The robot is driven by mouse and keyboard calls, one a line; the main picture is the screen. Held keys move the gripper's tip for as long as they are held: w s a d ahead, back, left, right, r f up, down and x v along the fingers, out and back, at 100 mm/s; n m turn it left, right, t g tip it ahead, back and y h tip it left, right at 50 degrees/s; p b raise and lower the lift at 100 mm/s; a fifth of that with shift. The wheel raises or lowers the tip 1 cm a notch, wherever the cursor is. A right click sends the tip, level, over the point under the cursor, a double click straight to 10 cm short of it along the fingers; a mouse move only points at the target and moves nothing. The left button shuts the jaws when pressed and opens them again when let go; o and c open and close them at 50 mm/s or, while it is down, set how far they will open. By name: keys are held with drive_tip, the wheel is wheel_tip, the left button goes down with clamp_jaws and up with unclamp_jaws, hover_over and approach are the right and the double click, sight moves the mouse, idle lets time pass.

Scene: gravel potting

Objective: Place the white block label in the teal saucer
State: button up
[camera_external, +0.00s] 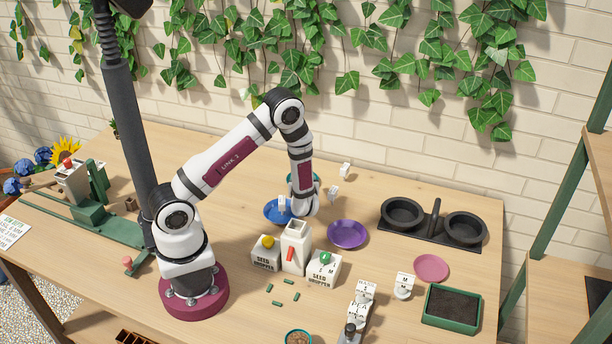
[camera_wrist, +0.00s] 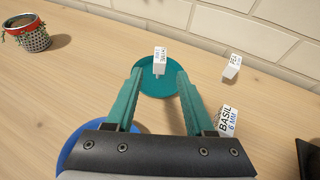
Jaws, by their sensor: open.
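The teal saucer (camera_wrist: 158,88) lies on the table below and ahead of my gripper in the wrist view. In the external view only part of its rim (camera_external: 317,176) shows behind my arm. A white block label (camera_wrist: 160,57) with dark print stands upright over the saucer and appears to rest in it. My gripper (camera_wrist: 160,72) is open, its two teal fingers spread to either side of the saucer's middle. The label shows between and slightly past the fingertips, with visible gaps on both sides. In the external view my arm hides this label and the fingers.
White labels PEA (camera_wrist: 231,67) and BASIL (camera_wrist: 228,121) stand right of the saucer. A blue saucer (camera_external: 271,215) with a white label (camera_external: 282,204), a purple saucer (camera_external: 347,235) and seed hoppers (camera_external: 323,268) are nearby. A mesh pot (camera_wrist: 32,38) stands far left in the wrist view.

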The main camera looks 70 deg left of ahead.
drive_tip(key=shift+s+d+r, duration=0.15)
drive_tip(key=shift+d, duration=0.15)
drive_tip(key=s+d+r+n+g+h, duration=0.1)
drive_tip(key=s+d+r+n+g, duration=0.1)
drive_tip(key=s+r+n+g, duration=0.8)
drive_tip(key=s+d+r+n+t+h, duration=0.2)
drive_tip(key=s+d+r+n+h, duration=0.1)
drive_tip(key=s+d, duration=0.4)
drive_tip(key=s+d+r+n+t+h, duration=0.2)
drive_tip(key=s+d+r+n+h, duration=0.1)
drive_tip(key=s+d+h, duration=0.3)
drive_tip(key=s+d+n, duration=0.1)
drive_tip(key=s+d, duration=0.1)
drive_tip(key=shift+s+d+r+t+h, duration=0.2)
drive_tip(key=shift+d+t+h, duration=0.1)
drive_tip(key=shift+t, duration=0.1)
